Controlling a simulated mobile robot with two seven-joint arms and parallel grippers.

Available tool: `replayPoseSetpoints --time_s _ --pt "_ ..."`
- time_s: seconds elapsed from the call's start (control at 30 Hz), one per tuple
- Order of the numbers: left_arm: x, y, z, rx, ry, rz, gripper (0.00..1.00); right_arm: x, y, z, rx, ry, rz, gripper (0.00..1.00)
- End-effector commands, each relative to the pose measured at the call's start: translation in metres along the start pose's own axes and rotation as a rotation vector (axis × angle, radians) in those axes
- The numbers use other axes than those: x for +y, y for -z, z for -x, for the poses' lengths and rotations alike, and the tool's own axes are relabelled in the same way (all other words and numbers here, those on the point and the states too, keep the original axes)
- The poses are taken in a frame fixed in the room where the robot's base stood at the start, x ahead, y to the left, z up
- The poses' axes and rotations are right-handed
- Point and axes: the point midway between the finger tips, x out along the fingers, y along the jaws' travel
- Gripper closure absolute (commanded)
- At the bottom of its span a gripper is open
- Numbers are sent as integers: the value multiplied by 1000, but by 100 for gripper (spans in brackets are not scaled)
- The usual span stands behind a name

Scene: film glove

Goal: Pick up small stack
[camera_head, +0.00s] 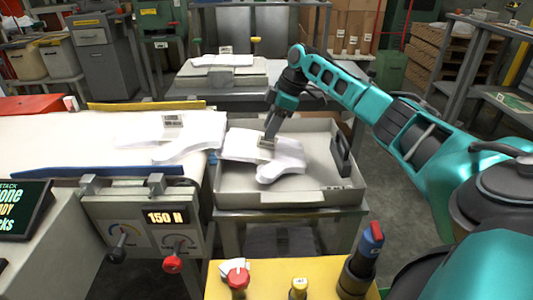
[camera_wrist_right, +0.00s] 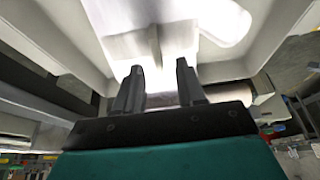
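A small stack of white film gloves (camera_head: 262,152) lies in a shallow grey-white tray (camera_head: 300,197), with a small tag (camera_head: 267,143) standing on it. My right gripper (camera_head: 270,134) points down at this stack, right at the tag. In the right wrist view my right gripper (camera_wrist_right: 158,84) has its two fingers apart. A pale upright tab (camera_wrist_right: 155,45) on the white stack (camera_wrist_right: 145,18) shows between and beyond the fingertips; I cannot tell whether they touch it. My left gripper is out of view.
Another white glove stack (camera_head: 190,132) with a tag lies on the white surface left of the tray. A third stack (camera_head: 225,60) rests at the back. A black handle-like piece (camera_head: 341,155) stands at the tray's right side. A yellow panel (camera_head: 265,285) with knobs is in front.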

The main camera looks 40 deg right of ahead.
Motion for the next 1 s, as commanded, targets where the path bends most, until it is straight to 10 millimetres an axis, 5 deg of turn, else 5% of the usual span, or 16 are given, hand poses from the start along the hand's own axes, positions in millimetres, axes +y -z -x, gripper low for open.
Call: replayPoseSetpoints --time_s 0.23,0.5,0.9,1.0 --pt "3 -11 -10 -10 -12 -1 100 2 -3 -40 -1 2 0 61" --pt "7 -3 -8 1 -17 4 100 2 -2 -44 0 1 0 61" --pt "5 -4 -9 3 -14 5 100 2 -2 -43 0 1 0 98" --pt "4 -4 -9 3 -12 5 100 2 -2 -43 0 1 0 100"
